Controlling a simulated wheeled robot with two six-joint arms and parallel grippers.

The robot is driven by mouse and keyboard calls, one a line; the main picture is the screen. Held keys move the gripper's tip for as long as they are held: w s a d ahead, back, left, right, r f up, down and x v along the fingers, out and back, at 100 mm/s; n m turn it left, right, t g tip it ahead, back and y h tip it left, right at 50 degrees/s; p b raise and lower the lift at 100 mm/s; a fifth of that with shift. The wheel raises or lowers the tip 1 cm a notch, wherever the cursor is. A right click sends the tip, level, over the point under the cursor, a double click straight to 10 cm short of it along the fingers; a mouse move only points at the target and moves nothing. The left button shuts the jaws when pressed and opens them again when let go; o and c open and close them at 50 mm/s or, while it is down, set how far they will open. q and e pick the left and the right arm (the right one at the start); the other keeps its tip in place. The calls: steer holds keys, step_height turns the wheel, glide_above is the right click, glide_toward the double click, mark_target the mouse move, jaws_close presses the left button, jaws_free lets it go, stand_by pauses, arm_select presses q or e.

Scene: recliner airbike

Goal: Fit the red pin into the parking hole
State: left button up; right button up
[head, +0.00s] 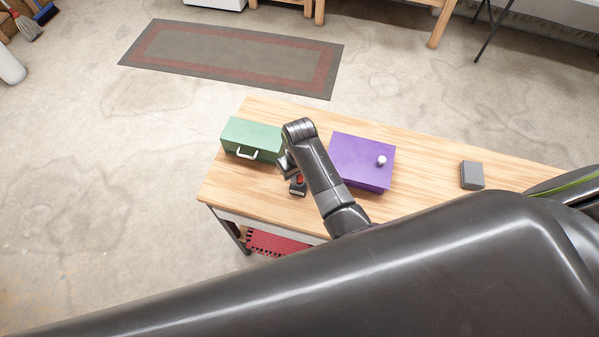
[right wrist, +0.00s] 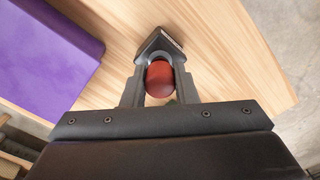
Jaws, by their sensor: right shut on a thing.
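The red pin (right wrist: 159,80) is between the two fingers of my right gripper (right wrist: 159,88), which is shut on it. In the head view only a small patch of the red pin (head: 299,180) shows, below my right gripper (head: 291,170). A small dark block (head: 297,191) is on the table right at the pin; in the right wrist view this dark block (right wrist: 160,43) shows just past the fingertips. I cannot make out the parking hole, or whether the pin's lower end is inside anything. My left gripper is not in view.
On the wooden table (head: 238,187) a green box (head: 250,135) with a white handle is left of my right gripper. A purple box (head: 360,158) with a pale knob is to its right. A grey block (head: 472,175) lies farther right.

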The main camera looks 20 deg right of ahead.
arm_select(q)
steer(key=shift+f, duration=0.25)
arm_select(e)
steer(key=shift+f, duration=0.5)
steer(key=o, duration=1.1)
steer(key=shift+r, duration=0.1)
